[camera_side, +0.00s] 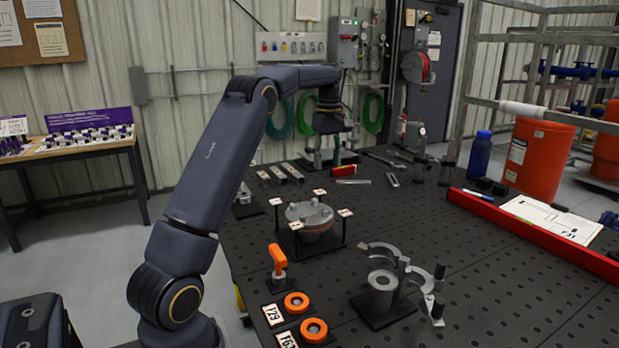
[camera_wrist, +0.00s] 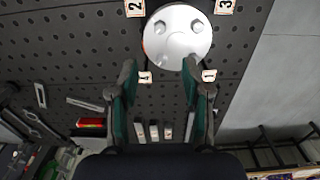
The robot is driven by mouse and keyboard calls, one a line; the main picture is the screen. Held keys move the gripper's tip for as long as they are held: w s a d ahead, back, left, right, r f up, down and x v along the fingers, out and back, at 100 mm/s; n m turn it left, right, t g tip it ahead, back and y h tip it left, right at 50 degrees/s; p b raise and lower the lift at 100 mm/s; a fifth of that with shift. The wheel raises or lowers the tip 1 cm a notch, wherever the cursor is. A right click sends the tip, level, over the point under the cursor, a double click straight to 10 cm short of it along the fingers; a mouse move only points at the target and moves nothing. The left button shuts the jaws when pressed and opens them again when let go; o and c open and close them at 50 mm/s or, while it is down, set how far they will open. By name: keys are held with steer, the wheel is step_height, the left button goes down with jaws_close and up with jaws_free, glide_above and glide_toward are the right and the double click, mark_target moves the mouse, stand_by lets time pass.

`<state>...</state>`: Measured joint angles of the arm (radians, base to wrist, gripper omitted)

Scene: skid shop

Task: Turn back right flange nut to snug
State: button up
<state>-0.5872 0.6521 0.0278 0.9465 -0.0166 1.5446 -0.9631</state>
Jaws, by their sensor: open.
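The round grey flange (camera_side: 310,215) sits on a black stand on the perforated bench, with small white tags around it. In the wrist view its pale disc (camera_wrist: 178,45) is at the top, with two nuts visible, a left nut (camera_wrist: 160,27) and a right nut (camera_wrist: 197,28). I cannot tell how tight they are, or which one is the back right nut. My gripper (camera_side: 336,158) is above the bench behind the flange in the side view. In the wrist view my gripper (camera_wrist: 160,72) is open and empty, its green-padded fingers below the disc and apart from the nuts.
An orange-handled tool (camera_side: 278,260) and two orange rings (camera_side: 296,303) are at the bench's front left. A grey fixture with curved arms (camera_side: 382,285) stands to the flange's right. Metal bars (camera_side: 285,172) lie behind the flange.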

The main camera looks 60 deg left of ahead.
mark_target(326, 210)
step_height(326, 210, down, 15)
steer(key=shift+r, duration=0.2)
jaws_close()
stand_by(0.4)
